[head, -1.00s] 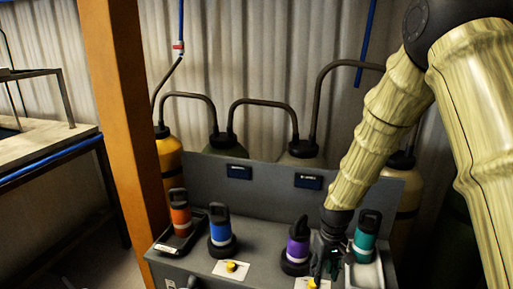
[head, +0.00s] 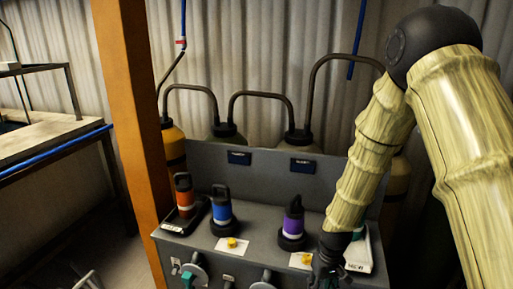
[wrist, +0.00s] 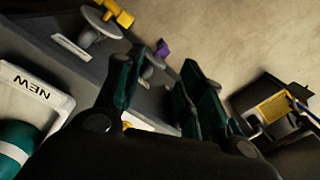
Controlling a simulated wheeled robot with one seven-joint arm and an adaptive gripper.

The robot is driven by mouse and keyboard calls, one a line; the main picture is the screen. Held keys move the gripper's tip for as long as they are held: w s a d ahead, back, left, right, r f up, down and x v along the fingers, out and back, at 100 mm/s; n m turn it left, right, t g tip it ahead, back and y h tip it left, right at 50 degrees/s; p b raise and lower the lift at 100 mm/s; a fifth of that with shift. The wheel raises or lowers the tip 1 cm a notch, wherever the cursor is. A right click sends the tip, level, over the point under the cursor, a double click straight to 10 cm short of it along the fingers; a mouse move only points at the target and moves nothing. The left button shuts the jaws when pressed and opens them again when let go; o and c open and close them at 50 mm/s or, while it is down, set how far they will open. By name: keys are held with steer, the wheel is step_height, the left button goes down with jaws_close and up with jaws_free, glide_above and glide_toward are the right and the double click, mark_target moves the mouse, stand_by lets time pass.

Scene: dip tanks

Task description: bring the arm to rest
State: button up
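My gripper (head: 325,272) hangs at the front edge of the grey bench, at the lower end of my arm, left of the white tray marked NEW (head: 358,257). In the wrist view my gripper (wrist: 158,75) has its dark teal fingers apart, with nothing seen between them. A teal bottle with a white band (wrist: 14,150) lies at the lower left of the wrist view, in the NEW tray (wrist: 40,98). In the head view my arm hides most of that bottle.
Orange (head: 182,192), blue (head: 221,213) and purple (head: 293,220) bottles stand on the grey bench (head: 262,212). Yellow buttons (head: 232,242) sit near its front, with valve handles (head: 193,268) below. An orange post (head: 133,120) rises at the left. Capped tanks stand behind.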

steer(key=s+d+f+m, duration=0.1)
steer(key=s+f, duration=0.5)
steer(key=s, duration=0.5)
steer(key=s+d+f, duration=0.1)
steer(key=s+f, duration=0.6)
steer(key=s, duration=0.4)
steer(key=s+d+f+m, duration=0.1)
steer(key=s+f, duration=0.6)
steer(key=s, duration=0.3)
steer(key=shift+s+f+m, duration=0.25)
steer(key=shift+s+m, duration=0.05)
steer(key=shift+s, duration=0.1)
